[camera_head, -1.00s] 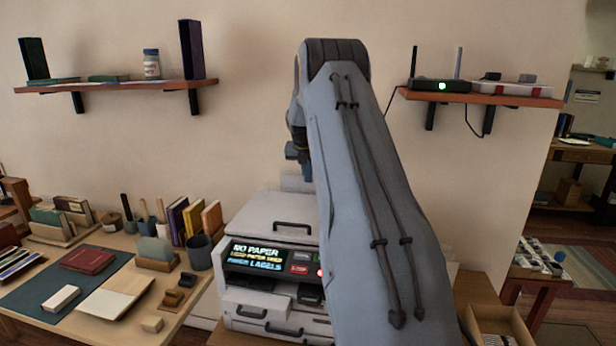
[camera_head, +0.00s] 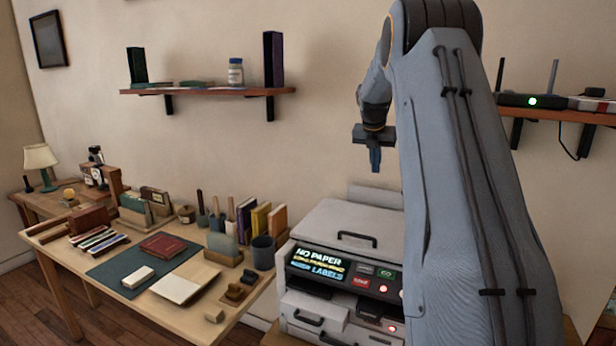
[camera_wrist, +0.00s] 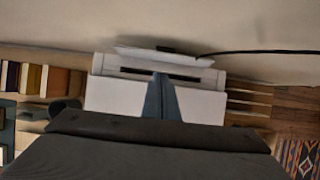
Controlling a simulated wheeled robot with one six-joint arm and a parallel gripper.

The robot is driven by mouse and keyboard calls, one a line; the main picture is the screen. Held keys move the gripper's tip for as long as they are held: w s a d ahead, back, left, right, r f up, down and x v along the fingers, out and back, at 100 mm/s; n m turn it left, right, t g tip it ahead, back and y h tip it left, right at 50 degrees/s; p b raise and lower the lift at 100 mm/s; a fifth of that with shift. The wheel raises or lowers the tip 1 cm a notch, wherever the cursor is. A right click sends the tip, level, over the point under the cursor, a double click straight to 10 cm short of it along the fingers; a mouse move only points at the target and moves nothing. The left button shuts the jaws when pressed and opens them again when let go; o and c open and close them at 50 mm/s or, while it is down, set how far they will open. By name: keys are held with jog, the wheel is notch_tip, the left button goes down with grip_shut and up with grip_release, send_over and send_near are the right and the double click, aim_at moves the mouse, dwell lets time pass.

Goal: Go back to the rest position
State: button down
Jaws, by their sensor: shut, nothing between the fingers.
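My gripper (camera_head: 375,160) hangs at the end of my raised arm, pointing down, above the back part of the printer. Its fingers are together with nothing between them. It also shows in the wrist view (camera_wrist: 161,82), over the white printer top. The printer (camera_head: 340,262) stands below and left of my arm; its dark panel glows with "NO PAPER" and a red light shows on it. My arm hides the printer's right side.
A wooden desk (camera_head: 110,285) with books, cups and stationery stands to the left. A wall shelf (camera_head: 200,92) hangs above it. A second shelf (camera_head: 570,115) with a router (camera_head: 520,100) is at the right, partly behind my arm. The air around my gripper looks clear.

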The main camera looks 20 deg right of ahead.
jog(key=s+a+f+m+y, duration=0.1)
jog(key=s+a+f+m, duration=0.25)
jog(key=a, duration=0.55)
jog(key=s+a+f+m+y, duration=0.1)
jog(key=s+a+f+m, duration=0.1)
jog(key=s+a+m, duration=0.45)
jog(key=s+a+f+m+y, duration=0.1)
jog(key=a+f+m, duration=0.2)
jog(key=a, duration=0.8)
jog(key=s+a+f+m, duration=0.2)
jog(key=s+a+m, duration=0.2)
jog(key=s, duration=0.3)
jog(key=s+a+f+m+g, duration=0.1)
jog(key=s+a+f+m, duration=0.2)
jog(key=s+a, duration=0.3)
jog(key=s+a+f+m+g+y+b, duration=0.1)
jog(key=s+a+f+m, duration=0.2)
jog(key=s, duration=0.7)
jog(key=a+m, duration=0.2)
jog(key=m, duration=0.1)
jog(key=shift+f, duration=0.25)
jog(key=shift+w+d, duration=0.1)
